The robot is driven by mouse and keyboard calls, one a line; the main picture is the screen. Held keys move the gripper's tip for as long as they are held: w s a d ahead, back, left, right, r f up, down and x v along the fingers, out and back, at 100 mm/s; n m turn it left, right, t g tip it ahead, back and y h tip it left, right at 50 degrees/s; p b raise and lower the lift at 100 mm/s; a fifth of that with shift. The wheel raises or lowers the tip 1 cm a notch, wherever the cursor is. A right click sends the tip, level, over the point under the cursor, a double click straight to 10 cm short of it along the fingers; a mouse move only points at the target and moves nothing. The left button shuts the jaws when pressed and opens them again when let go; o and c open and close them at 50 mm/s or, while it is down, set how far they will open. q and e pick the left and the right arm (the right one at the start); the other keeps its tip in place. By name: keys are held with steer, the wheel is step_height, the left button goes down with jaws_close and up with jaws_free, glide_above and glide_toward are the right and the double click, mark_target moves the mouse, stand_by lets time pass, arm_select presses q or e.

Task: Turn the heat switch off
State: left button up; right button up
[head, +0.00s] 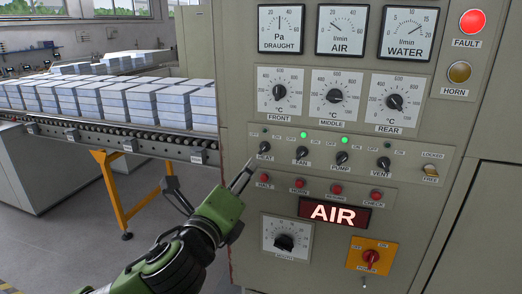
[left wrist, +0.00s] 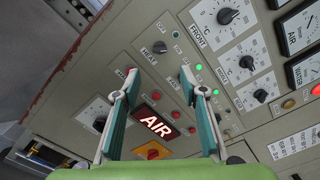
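The heat switch (head: 264,148) is a small black rotary knob at the left end of a row of switches on the grey panel. It also shows in the left wrist view (left wrist: 159,47), beyond and between my fingertips. The small lamp above it looks dark; its exact pointing direction is too small to tell. My left gripper (head: 208,178) is open and empty, below and left of the switch, with one finger close to the panel's left edge. In the left wrist view its two fingers (left wrist: 158,76) are spread apart. My right gripper is not in view.
The fan (head: 302,153) and pump (head: 342,157) switches, with green lamps lit, and the vent switch (head: 383,163) sit to the right. Red buttons (head: 265,178) lie below, above a lit AIR sign (head: 334,213). A roller conveyor with blocks (head: 140,100) stands left.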

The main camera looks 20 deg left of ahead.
mark_target(262, 151)
arm_select(q)
steer(key=w+p, duration=0.3)
steer(key=w, duration=1)
steer(key=shift+d, duration=0.2)
steer(key=c, duration=1.1)
